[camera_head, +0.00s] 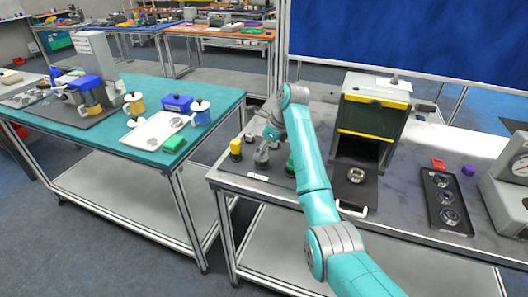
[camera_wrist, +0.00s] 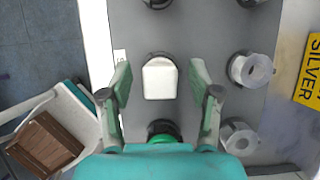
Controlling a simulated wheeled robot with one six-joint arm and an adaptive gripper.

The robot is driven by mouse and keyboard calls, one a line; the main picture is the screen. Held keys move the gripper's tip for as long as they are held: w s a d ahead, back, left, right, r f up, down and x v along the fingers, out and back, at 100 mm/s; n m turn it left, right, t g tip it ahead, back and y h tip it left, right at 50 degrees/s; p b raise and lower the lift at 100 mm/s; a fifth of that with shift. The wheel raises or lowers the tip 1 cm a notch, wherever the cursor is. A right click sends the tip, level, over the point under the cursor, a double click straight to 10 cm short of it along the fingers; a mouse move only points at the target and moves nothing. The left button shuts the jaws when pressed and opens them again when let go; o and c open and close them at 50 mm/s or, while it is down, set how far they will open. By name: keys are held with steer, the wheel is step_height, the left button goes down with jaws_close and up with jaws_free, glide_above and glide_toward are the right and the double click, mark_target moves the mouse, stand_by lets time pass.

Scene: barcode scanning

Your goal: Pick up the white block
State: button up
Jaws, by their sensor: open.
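The white block (camera_wrist: 159,79) sits in a dark round holder on a grey panel in the wrist view. My gripper (camera_wrist: 160,82) is open, with one green-grey finger on each side of the block and a visible gap on both sides. Whether the fingertips are at the block's height I cannot tell. In the head view my gripper (camera_head: 262,154) is over the left end of the right-hand workbench (camera_head: 215,173). The block cannot be clearly made out there, close by the gripper and arm.
A green piece (camera_wrist: 163,131) stands just below the block in the wrist view. Grey rings (camera_wrist: 251,69) stand to the right, near a yellow SILVER label (camera_wrist: 310,68). In the head view a yellow-topped piece (camera_head: 235,147) stands left of my gripper. A black-and-yellow machine (camera_head: 372,117) stands right.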

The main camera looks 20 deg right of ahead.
jaws_close()
stand_by(0.3)
steer(key=shift+r, duration=0.15)
